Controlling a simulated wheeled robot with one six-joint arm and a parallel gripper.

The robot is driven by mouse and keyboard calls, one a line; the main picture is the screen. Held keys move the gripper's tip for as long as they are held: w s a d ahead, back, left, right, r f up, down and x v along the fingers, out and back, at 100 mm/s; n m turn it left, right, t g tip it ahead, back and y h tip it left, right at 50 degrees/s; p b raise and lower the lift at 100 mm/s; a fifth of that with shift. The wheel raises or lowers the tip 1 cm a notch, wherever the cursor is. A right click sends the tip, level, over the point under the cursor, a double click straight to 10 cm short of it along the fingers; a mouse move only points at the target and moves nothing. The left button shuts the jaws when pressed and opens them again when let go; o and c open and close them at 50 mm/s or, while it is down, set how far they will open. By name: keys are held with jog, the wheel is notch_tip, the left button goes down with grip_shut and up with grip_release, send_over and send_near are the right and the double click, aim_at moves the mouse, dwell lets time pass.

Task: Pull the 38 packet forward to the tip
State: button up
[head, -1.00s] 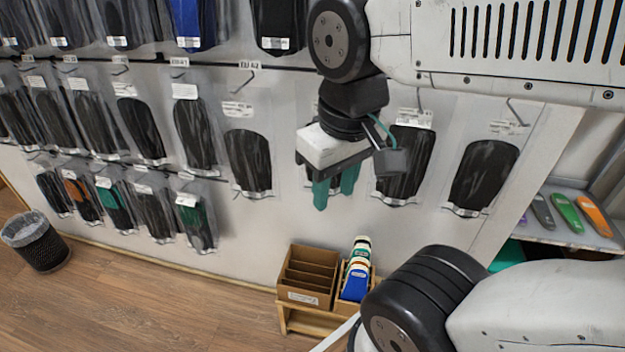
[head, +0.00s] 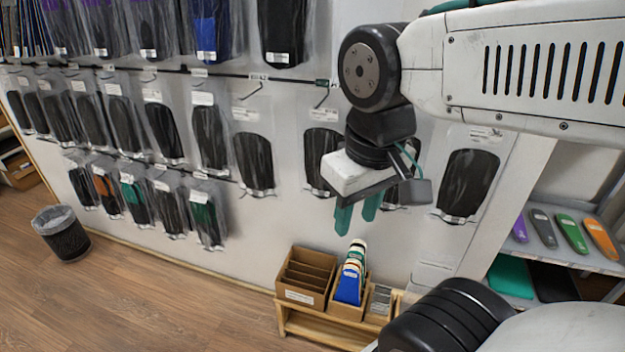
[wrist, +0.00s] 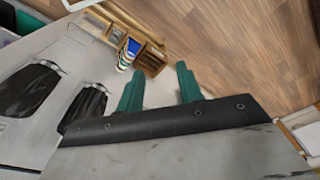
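Clear packets with dark insoles hang on hooks in rows on the white wall; their size tags are too small to read, so I cannot tell which is the 38 packet. In the middle row, one packet (head: 252,160) hangs left of my gripper, another (head: 320,150) is just behind its left side, and one (head: 468,182) hangs to its right. A further packet is mostly hidden behind my gripper. My gripper (head: 357,212) points downward in front of the wall, its teal fingers apart and empty. The wrist view also shows the open fingers (wrist: 160,75), with two packets (wrist: 82,106) at left.
A shelf (head: 545,240) with coloured insoles is at right. A wire bin (head: 62,235) stands on the open wood floor.

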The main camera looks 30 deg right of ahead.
jog(key=shift+a, duration=0.15)
jog(key=o, duration=0.5)
jog(key=shift+w, duration=0.1)
jog(key=o, duration=0.8)
jog(key=w, duration=0.1)
jog(key=w+a, duration=0.1)
jog(key=w, duration=0.1)
jog(key=shift+w+a+f+t+y, duration=0.2)
jog(key=shift+w+f+t+y, duration=0.1)
jog(key=shift+f+t, duration=0.1)
jog(key=w+f+m+t, duration=0.2)
jog(key=w+f+t, duration=0.1)
jog(key=w, duration=0.9)
jog(key=w+f+m+t, duration=0.2)
jog(key=w+f+t, duration=0.2)
jog(key=w, duration=0.7)
jog(key=w+d+f+m+t+h, duration=0.2)
jog(key=w+d+f+m+h, duration=0.2)
jog(key=w+d+f+h, duration=0.25)
jog(key=s+d+h, duration=0.1)
jog(key=d+h, duration=0.1)
jog(key=s+d+f+m+h, duration=0.1)
jog(key=d+h, duration=0.1)
jog(key=d, duration=0.1)
jog(key=d+f+m+g+h, duration=0.1)
jog(key=d+h, duration=0.1)
jog(key=h, duration=0.1)
jog(key=shift+s+d+f, duration=0.2)
jog(key=shift+s+d, duration=0.15)
jog(key=shift+s, duration=0.05)
